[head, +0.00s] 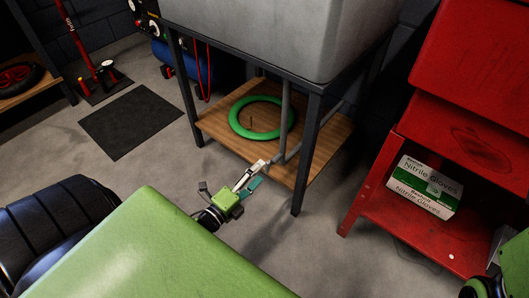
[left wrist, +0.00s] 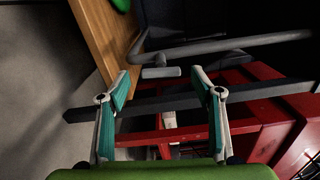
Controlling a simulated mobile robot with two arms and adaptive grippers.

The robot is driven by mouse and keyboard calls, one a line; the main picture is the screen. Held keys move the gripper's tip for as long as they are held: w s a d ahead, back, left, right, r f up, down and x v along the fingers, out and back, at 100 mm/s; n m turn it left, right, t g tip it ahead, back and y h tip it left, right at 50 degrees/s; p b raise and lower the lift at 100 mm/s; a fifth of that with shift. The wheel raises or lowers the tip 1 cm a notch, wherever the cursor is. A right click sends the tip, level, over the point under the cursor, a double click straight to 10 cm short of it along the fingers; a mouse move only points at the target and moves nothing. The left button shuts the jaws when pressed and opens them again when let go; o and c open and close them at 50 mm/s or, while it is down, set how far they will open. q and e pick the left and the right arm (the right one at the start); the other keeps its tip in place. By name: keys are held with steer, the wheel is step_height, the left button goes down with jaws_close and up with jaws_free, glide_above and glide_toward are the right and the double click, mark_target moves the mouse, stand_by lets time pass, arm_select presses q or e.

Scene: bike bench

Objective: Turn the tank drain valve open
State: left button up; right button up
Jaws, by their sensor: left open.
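The grey tank (head: 285,30) stands on a dark metal frame. A grey drain pipe (head: 283,125) runs down below it and bends near the lower wooden shelf. In the left wrist view the pipe (left wrist: 220,45) crosses the top, with a short grey valve handle (left wrist: 161,72) just under it. My left gripper (head: 259,174) is open beside the shelf's front edge. In the left wrist view the handle appears between its fingertips (left wrist: 160,76); I cannot tell whether they touch it. Part of my right gripper's body shows at the head view's lower right corner; its fingers are out of frame.
A green ring (head: 236,121) lies on the wooden shelf (head: 222,127). A dark stand leg (head: 305,165) is close to the right of my left gripper. A red cabinet (head: 375,205) holding a nitrile gloves box (head: 424,187) stands further right. The floor at left is open around a black mat (head: 130,120).

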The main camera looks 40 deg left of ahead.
arm_select(q)
steer(key=s, duration=0.7)
steer(key=shift+s+a, duration=0.25)
steer(key=shift+a, duration=0.05)
steer(key=shift+r, duration=0.1)
